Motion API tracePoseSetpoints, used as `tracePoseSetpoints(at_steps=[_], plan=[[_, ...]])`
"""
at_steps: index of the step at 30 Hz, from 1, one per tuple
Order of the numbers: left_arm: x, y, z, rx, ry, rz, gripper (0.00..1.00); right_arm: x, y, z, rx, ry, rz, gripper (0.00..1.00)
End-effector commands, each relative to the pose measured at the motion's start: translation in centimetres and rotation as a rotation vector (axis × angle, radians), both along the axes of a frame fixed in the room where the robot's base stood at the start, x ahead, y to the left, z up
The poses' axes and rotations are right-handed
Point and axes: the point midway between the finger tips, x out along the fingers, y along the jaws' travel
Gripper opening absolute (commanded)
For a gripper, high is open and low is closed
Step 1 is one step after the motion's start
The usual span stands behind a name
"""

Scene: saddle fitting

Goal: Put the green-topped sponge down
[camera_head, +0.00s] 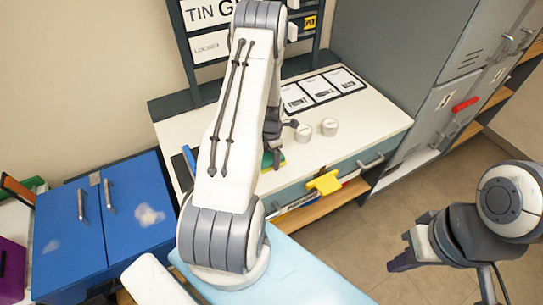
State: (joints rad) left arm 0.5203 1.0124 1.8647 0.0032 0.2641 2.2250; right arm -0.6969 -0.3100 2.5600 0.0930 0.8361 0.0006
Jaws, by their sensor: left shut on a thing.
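The green-topped sponge (270,163) shows only in part, as a small green and yellow patch at the white worktop (352,128), just right of my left arm. My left gripper (272,146) is shut on it, mostly hidden behind my own forearm. I cannot tell whether the sponge touches the worktop. My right gripper (402,252) is over the floor at the right, away from the worktop and pointing left. No object shows in it, and its finger gap is unclear.
Two small white round pieces (316,130) stand right of the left gripper. Several label cards (324,87) lie behind. A yellow thing (325,182) hangs at the front drawer. A blue cabinet (125,215) stands left, grey lockers (455,80) right. The worktop's right part is clear.

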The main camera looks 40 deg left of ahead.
Motion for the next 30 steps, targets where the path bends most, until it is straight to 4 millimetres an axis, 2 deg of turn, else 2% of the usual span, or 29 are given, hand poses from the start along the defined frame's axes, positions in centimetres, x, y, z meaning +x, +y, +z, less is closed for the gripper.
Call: tracePoseSetpoints(at_steps=[8, 9, 10, 17, 20, 21, 26, 30], plan=[[0.0, 0.0, -0.4, 0.000, 0.000, 0.000, 0.21, 0.0, 0.0, -0.4, 0.000, 0.000, 0.000, 0.00], [0.0, 0.0, -0.3, 0.001, 0.000, 0.000, 0.89, 0.0, 0.0, -0.4, 0.000, 0.000, 0.000, 0.00], [0.0, 0.0, -0.3, 0.001, 0.000, 0.000, 1.00, 0.0, 0.0, -0.3, 0.000, 0.000, 0.000, 0.00], [0.0, 0.0, -0.2, 0.001, 0.000, 0.000, 1.00, 0.0, 0.0, -0.2, 0.000, 0.000, 0.000, 0.00], [0.0, 0.0, 0.4, 0.001, -0.001, 0.000, 1.00, 0.0, 0.0, 0.2, 0.000, 0.000, 0.000, 0.00], [0.1, 0.0, 0.5, 0.001, -0.003, 0.000, 1.00, 0.0, 0.0, -0.2, 0.000, 0.000, 0.000, 0.00], [0.2, 0.1, 3.0, 0.004, -0.007, 0.000, 1.00, 0.0, 0.0, -1.0, 0.000, 0.000, 0.000, 0.00], [0.2, 0.1, 6.1, 0.004, -0.007, 0.000, 1.00, 0.0, 0.0, -1.7, 0.000, 0.000, 0.001, 0.00]])
